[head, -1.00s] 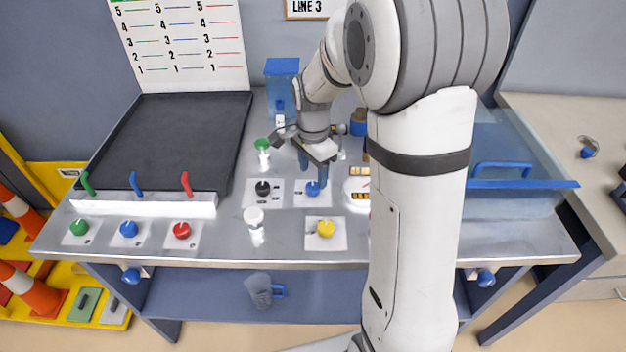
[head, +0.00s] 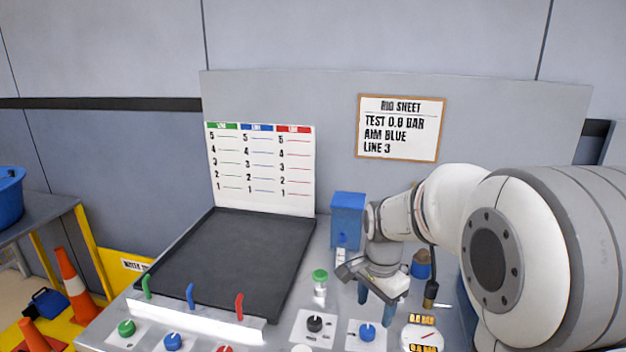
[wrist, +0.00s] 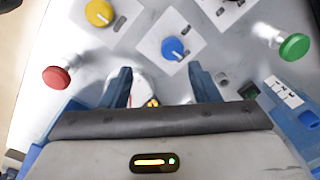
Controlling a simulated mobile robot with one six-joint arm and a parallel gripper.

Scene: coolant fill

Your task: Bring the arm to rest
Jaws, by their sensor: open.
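My gripper (head: 377,297) hangs over the metal bench, pointing down, near the blue knob (head: 367,332) on its white plate. In the wrist view my gripper (wrist: 161,85) shows two blue fingers spread apart with nothing held between them. The blue knob (wrist: 173,48) lies just beyond the fingertips there, apart from them. A round gauge (head: 424,338) with small displays is to the right of the gripper, and the fingers partly hide it in the wrist view. My arm comes in from the right in the head view.
A black tray (head: 235,262) with green, blue and red levers fills the bench's left. A green-capped fitting (head: 320,283), a black knob (head: 314,323) and a blue box (head: 347,215) stand near the gripper. A sign (head: 401,127) reads "RIG SHEET, TEST 0.0 BAR, AIM BLUE, LINE 3".

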